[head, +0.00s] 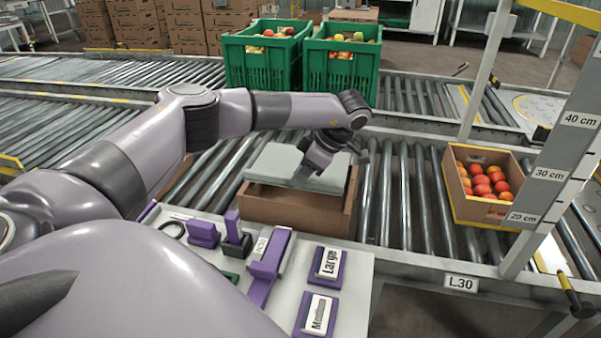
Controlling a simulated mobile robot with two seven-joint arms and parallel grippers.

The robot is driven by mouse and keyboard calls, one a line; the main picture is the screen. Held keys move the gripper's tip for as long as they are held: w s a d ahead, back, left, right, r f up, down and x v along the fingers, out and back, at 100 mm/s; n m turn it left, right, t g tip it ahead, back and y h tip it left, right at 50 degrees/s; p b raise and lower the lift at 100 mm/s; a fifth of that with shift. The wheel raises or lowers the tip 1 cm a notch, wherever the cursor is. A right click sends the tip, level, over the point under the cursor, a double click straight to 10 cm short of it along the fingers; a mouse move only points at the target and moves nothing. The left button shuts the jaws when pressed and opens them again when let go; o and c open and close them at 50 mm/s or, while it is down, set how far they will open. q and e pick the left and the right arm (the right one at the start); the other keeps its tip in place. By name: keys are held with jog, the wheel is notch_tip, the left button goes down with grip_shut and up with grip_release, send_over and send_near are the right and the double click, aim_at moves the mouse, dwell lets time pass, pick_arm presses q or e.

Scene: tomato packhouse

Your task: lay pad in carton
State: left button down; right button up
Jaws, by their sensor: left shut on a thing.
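The pad (279,161) is a flat light-grey sheet in the middle of the head view. My left gripper (306,174) comes over it from the far right and is shut on it. The open brown carton (290,212) stands on the roller conveyor directly under the pad. The pad covers most of the carton's opening at about rim height; I cannot tell whether it touches the rim. The inside of the carton is mostly hidden by the pad. My right gripper is not in view.
A carton of tomatoes (484,208) stands to the right by the height gauge post (560,150). Two green crates (262,62) stand behind. A work shelf (345,262) with purple-framed stamps lies in front. Rollers between the two cartons are clear.

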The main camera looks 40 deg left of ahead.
aim_at(306, 187)
pick_arm(q)
notch_tip(306, 187, down, 3)
jog(key=b, duration=0.3)
jog(key=shift+f, duration=1.1)
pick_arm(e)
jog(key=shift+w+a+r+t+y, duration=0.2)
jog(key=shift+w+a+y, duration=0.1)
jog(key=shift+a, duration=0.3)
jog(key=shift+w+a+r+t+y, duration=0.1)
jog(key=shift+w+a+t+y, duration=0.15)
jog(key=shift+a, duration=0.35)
pick_arm(q)
jog(key=shift+s+f, duration=0.1)
jog(key=c, duration=1)
grip_release()
jog(key=c, duration=0.3)
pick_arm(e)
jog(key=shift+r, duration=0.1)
